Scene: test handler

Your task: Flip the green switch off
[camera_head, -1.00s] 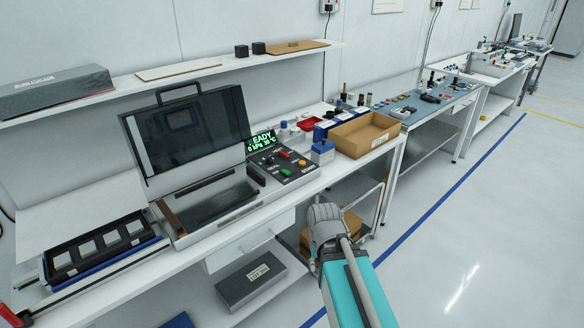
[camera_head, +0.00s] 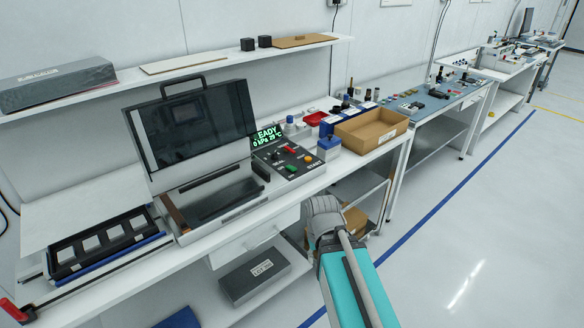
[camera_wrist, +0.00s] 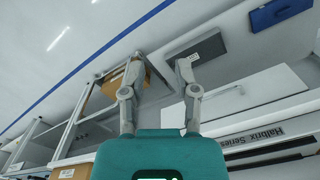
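A red switch (camera_head: 290,149) and an orange button (camera_head: 308,159) are on the same panel. The handler's dark, clear lid (camera_head: 192,127) stands open. My arm is at the bottom of the head view, in front of the bench and right of the panel; its fingers are hidden there. In the wrist view my gripper (camera_wrist: 159,75) is open and empty, its two fingers wide apart above the lower shelf area.
A cardboard box (camera_head: 371,132) and a blue-and-white container (camera_head: 328,146) stand right of the panel. A black tray (camera_head: 103,243) lies at the left of the bench. A grey box (camera_head: 254,275) rests on the lower shelf. The floor at right is clear.

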